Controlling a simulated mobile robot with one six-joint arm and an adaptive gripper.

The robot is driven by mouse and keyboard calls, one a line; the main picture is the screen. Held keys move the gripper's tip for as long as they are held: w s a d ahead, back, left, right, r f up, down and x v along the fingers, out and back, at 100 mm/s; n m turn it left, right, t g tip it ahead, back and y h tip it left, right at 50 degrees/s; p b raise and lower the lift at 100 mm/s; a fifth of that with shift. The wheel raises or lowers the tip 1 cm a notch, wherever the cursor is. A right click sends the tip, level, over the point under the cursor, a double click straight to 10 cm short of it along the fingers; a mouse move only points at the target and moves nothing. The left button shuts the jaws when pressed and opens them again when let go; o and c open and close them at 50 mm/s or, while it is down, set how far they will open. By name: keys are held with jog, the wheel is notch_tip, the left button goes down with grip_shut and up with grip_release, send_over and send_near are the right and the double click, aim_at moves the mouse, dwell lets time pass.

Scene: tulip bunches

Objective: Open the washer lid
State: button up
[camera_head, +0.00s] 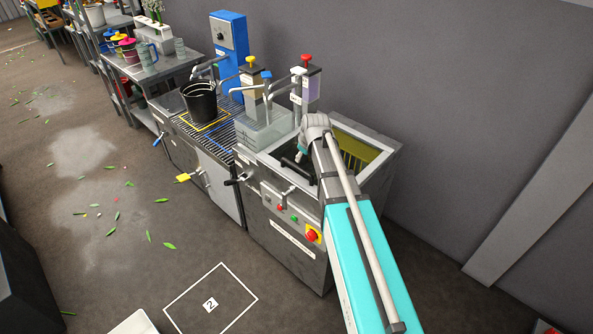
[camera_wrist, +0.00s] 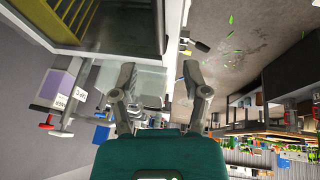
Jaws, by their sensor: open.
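The washer (camera_head: 288,246) is a grey steel cabinet with a red knob on a yellow plate on its front. Its top shows a rimmed opening with yellow slats inside, at the right of my arm. A dark bar (camera_head: 298,171) lies at the opening's near left side; I cannot tell whether it is the lid's handle. My arm hides part of the top, and I cannot make out the lid clearly. My gripper (camera_wrist: 158,73) is open and empty in the wrist view, beside the washer's rim. In the head view its teal part (camera_head: 302,151) shows above the washer's left side.
A clear tank (camera_head: 262,130) and dispensers with yellow (camera_head: 250,60) and red (camera_head: 306,57) tops stand behind and left of the washer. A black bucket (camera_head: 200,103) stands on the grated bench (camera_head: 185,128). The floor in front is open, with scattered leaves and a marked square (camera_head: 188,309).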

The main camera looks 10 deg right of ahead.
aim_at(297, 167)
jog(key=shift+b+x, duration=4.6)
jog(key=shift+x, duration=0.8)
grip_shut()
jog(key=shift+a, duration=0.3)
jog(key=shift+d, duration=0.2)
jog(key=shift+r, duration=0.1)
